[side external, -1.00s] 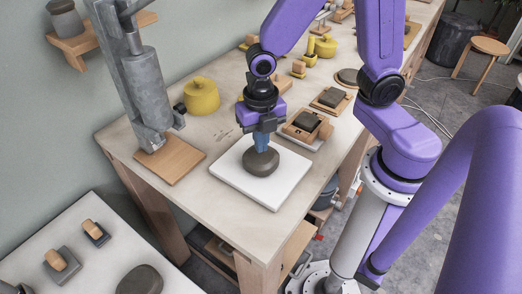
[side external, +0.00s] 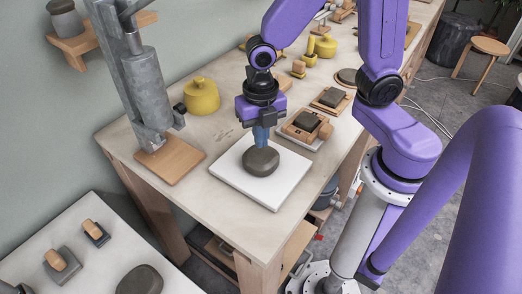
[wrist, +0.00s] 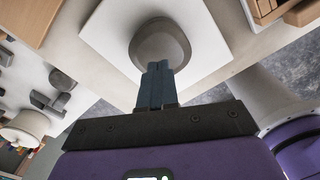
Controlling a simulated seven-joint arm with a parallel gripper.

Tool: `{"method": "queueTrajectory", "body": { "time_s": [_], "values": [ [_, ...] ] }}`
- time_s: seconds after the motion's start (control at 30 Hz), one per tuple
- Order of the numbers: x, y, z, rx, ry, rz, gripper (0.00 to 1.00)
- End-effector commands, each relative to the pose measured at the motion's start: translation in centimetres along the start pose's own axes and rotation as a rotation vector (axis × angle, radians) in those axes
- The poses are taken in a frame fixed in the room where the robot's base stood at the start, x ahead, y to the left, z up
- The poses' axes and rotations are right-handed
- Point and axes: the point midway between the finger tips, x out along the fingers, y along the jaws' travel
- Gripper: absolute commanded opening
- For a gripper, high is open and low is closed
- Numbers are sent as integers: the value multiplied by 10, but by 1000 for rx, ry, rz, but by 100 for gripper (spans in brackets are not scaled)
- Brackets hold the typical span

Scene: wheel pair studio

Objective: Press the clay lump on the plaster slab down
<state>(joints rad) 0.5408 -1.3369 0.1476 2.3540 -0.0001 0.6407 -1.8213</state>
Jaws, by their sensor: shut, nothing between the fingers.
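The clay lump (side external: 261,163) is a dark grey-brown, low rounded disc on the white plaster slab (side external: 284,188), which lies on the table. My gripper (side external: 261,146) points down with its blue fingers shut together and empty, at the far edge of the lump. In the wrist view the lump (wrist: 160,38) sits on the slab (wrist: 105,42), with a paler, flatter-looking middle. The fingertips (wrist: 157,66) overlap its near edge there. I cannot tell whether they touch the clay.
A wooden board (side external: 170,160) under a grey metal column (side external: 148,85) stands left of the slab. A yellow lidded pot (side external: 202,97) is behind. Wooden trays with dark blocks (side external: 304,124) lie close to the slab's right. The table in front of the slab is clear.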

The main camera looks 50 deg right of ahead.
Motion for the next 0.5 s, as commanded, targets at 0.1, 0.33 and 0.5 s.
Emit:
{"method": "queueTrajectory", "body": {
  "time_s": [0.1, 0.33, 0.5],
  "values": [
    [4, 0, 0, 0, 0, -1, 0],
    [11, 0, 0, 0, 0, -1, 0],
    [16, 0, 0, 0, 0, -1, 0]
  ]
}}
